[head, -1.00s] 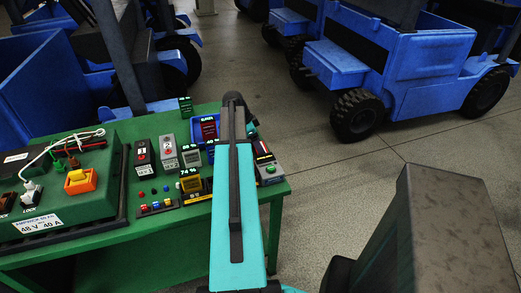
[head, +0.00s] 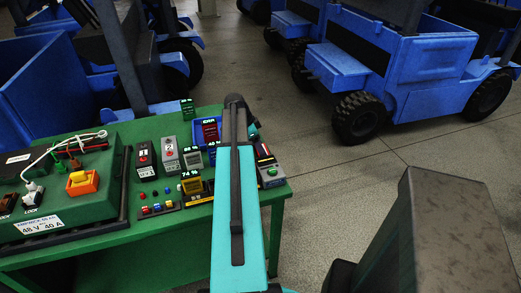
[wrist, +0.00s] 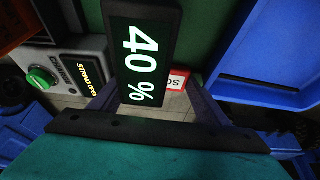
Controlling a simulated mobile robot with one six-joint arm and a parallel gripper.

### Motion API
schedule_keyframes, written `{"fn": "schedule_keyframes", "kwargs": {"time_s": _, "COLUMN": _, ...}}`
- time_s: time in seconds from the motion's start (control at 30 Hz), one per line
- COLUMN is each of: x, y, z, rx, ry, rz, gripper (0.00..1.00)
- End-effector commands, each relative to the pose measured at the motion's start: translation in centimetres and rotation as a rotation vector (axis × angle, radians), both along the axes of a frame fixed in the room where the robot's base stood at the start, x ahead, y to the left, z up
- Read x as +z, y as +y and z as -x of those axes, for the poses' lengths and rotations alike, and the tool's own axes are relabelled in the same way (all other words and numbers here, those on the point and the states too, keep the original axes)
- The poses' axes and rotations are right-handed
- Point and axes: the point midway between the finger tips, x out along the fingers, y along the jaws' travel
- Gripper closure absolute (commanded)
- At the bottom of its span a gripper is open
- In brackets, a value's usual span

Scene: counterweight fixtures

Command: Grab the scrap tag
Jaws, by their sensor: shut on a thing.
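My gripper (wrist: 154,88) shows in the wrist view, with one dark finger at each side. It is shut, seemingly on the scrap tag (wrist: 179,81), a small white tag with a red border and the letters "SC". The tag shows beside the right finger; its left part is hidden behind a dark "40 %" display (wrist: 142,50). That display stands in front of the fingers and covers part of the grip. In the head view my turquoise arm hides the gripper and the tag.
The green table (head: 120,246) carries a charger box (head: 60,190), small instruments and a blue bin (head: 196,133). A grey box with a green button (wrist: 40,77) is left of my gripper. A blue vehicle (head: 410,75) stands beyond open floor at right.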

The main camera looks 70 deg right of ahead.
Motion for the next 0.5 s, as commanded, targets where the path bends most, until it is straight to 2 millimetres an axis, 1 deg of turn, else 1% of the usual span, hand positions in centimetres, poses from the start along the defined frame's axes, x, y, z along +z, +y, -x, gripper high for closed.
{"fn": "schedule_keyframes", "kwargs": {"time_s": 0.27, "x": 1.6, "y": 0.0, "z": 0.0, "rx": -0.001, "ry": -0.001, "rz": 0.001, "gripper": 0.52}}
{"fn": "schedule_keyframes", "kwargs": {"time_s": 0.5, "x": 4.4, "y": -0.1, "z": 0.0, "rx": 0.0, "ry": -0.001, "rz": 0.002, "gripper": 0.52}}
